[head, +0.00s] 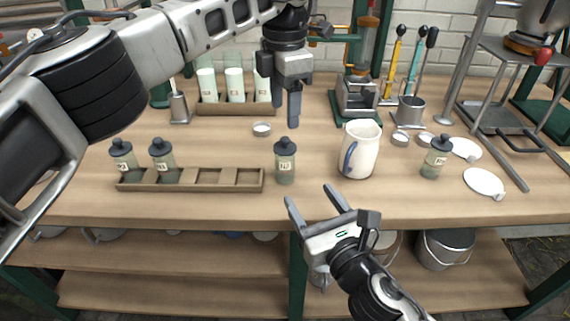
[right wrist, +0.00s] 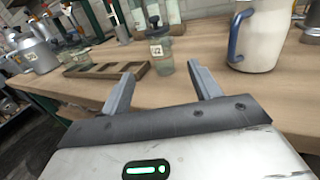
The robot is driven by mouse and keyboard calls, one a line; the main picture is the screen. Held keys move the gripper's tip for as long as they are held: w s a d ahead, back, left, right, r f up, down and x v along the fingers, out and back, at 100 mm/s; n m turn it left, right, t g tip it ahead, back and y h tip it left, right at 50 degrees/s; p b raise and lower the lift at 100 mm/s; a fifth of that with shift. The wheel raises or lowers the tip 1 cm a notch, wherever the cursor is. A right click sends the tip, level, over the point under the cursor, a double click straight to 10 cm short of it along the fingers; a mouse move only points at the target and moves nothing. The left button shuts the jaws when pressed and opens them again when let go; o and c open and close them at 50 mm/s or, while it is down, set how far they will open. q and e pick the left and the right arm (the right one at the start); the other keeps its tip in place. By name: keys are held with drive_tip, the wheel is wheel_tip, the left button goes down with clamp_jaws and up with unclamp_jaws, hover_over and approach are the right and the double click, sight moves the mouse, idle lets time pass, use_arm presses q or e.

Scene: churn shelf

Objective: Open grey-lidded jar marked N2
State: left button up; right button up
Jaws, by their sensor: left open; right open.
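The jar whose label looks like N2 (head: 285,166) stands upright on the table just right of the wooden rack, its grey knobbed lid (head: 285,146) on. In the right wrist view the jar (right wrist: 160,62) appears beyond and between my fingers. My left gripper (head: 286,112) is open and empty, pointing down above and just behind the lid, apart from it. My right gripper (head: 311,195) is open and empty at the table's front edge, in front of the jar; its fingers also show in the right wrist view (right wrist: 160,76).
The wooden rack (head: 215,187) holds two similar jars (head: 125,161) (head: 166,163) at its left end. A white pitcher (head: 364,156) stands right of the N2 jar. Another grey-lidded jar (head: 435,160) is farther right. A small dish (head: 262,129) lies behind. Bare table lies around the N2 jar.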

sight(289, 164)
drive_tip(key=x, duration=1.3)
